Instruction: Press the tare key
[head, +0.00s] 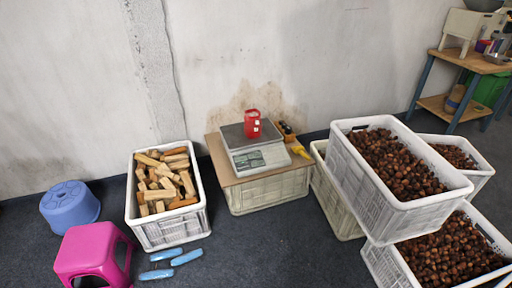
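A white tabletop scale (257,156) with a dark weighing plate stands on a brown board (222,163) laid over a pale crate. A red container (252,123) stands on the plate. The front panel (248,161) with display and keys faces the near side; single keys, the tare key among them, are too small to tell apart. Neither of my grippers shows in the head view.
Crates of chestnuts (391,162) stand at the right, some stacked. A crate of wood pieces (171,232), a pink stool (90,252), a blue stool (69,206) and blue objects (171,264) are at the left. Yellow-handled tools (301,151) lie beside the scale.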

